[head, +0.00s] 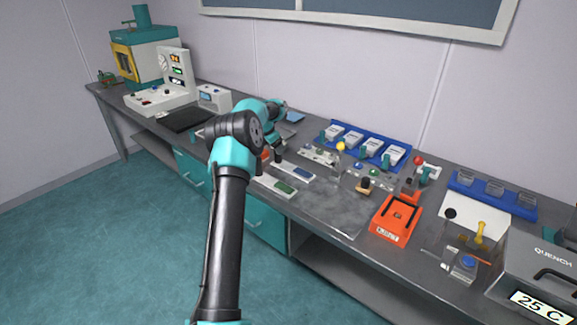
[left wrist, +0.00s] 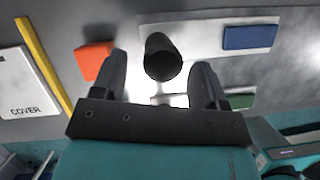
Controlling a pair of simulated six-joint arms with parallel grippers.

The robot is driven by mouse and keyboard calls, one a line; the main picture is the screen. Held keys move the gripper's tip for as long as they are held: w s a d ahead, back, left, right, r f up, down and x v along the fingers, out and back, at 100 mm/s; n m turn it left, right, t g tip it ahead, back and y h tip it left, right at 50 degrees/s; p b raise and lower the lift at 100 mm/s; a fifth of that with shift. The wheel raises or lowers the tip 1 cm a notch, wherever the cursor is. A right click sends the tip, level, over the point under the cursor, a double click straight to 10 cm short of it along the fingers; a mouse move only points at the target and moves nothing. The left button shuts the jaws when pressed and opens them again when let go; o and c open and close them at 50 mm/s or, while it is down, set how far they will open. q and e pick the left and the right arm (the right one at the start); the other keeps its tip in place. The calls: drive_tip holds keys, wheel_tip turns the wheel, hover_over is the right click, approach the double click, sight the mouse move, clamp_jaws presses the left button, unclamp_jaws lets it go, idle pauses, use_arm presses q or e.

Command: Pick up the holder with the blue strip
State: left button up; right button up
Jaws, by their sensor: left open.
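The holder with the blue strip (head: 301,173) lies on the bench as a pale plate with the blue strip toward one end. In the left wrist view its blue strip (left wrist: 250,37) is at upper right, and a black upright handle (left wrist: 163,58) shows near its other end. My left gripper (left wrist: 160,80) is open; the handle appears between its two fingers, with gaps on both sides. I cannot tell the height gap. In the head view my left gripper (head: 276,145) is partly hidden by my own arm. My right gripper is not in view.
A holder with a green strip (head: 284,187) lies close beside, nearer the front edge. An orange block (left wrist: 93,60) is left of the fingers in the wrist view, with a white cover (left wrist: 25,85) beyond.

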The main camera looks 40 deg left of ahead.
use_arm(q)
drive_tip(key=shift+x, duration=1.85)
drive_tip(key=shift+d, duration=0.1)
drive_tip(key=shift+c, duration=0.4)
drive_tip(key=c, duration=1.1)
